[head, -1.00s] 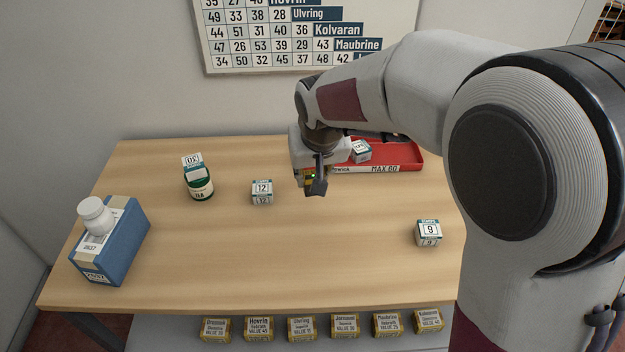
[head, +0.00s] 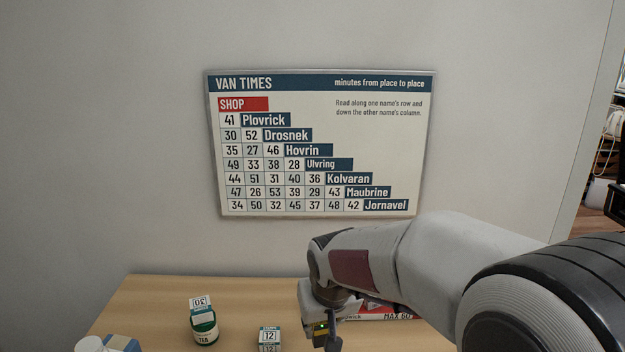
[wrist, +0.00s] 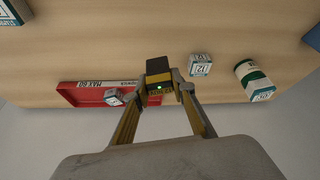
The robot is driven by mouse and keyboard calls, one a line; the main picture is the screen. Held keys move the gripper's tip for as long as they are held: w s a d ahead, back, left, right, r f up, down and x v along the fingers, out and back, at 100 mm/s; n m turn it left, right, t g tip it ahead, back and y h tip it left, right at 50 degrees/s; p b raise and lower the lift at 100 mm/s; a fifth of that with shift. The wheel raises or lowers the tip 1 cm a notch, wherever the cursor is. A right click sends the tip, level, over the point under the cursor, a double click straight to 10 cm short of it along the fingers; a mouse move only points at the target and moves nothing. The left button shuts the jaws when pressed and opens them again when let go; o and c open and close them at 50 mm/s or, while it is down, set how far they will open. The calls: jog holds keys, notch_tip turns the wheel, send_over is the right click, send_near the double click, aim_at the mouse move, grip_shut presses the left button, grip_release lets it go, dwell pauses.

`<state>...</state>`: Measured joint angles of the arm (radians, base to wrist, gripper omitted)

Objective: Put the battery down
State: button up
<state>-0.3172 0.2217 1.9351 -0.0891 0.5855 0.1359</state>
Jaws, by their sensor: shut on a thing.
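The battery (wrist: 158,70) is a dark block with a yellow lower part and a small green light. In the wrist view my gripper (wrist: 160,87) is shut on it, one finger on each side. In the head view the battery (head: 320,333) is partly hidden by my gripper (head: 328,338), in front of the red tray's left end. The battery is over the wooden counter (head: 150,305); I cannot tell how high.
The red tray (wrist: 92,87), marked MAX 60, holds a white box (wrist: 113,98). A blue box (head: 122,344) is farther left. A VAN TIMES chart (head: 320,145) hangs behind.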

jog(key=shift+s+a+f+n, duration=0.1)
jog(key=shift+s+f+n, duration=0.3)
jog(key=shift+f+n, duration=0.1)
jog(key=s+d+f+m, duration=0.1)
jog(key=s+d+m, duration=0.1)
jog(key=d, duration=0.9)
jog(key=s+d+f+m, duration=0.1)
jog(key=s+d+f, duration=0.1)
jog(key=d, duration=0.9)
jog(key=shift+s+d+f+m+h, duration=0.15)
jog(key=shift+s+d+m+h, duration=0.2)
jog(key=shift+s, duration=0.3)
jog(key=shift+a, duration=0.2)
jog(key=w+a+r+n+y, duration=0.1)
jog(key=w+a, duration=0.3)
jog(key=a, duration=0.5)
jog(key=w+a+r+n, duration=0.3)
jog(key=w+a, duration=0.2)
jog(key=a, duration=0.4)
jog(key=shift+a+r+y, duration=0.3)
jog(key=shift+a+y, duration=0.05)
jog(key=shift+a, duration=0.05)
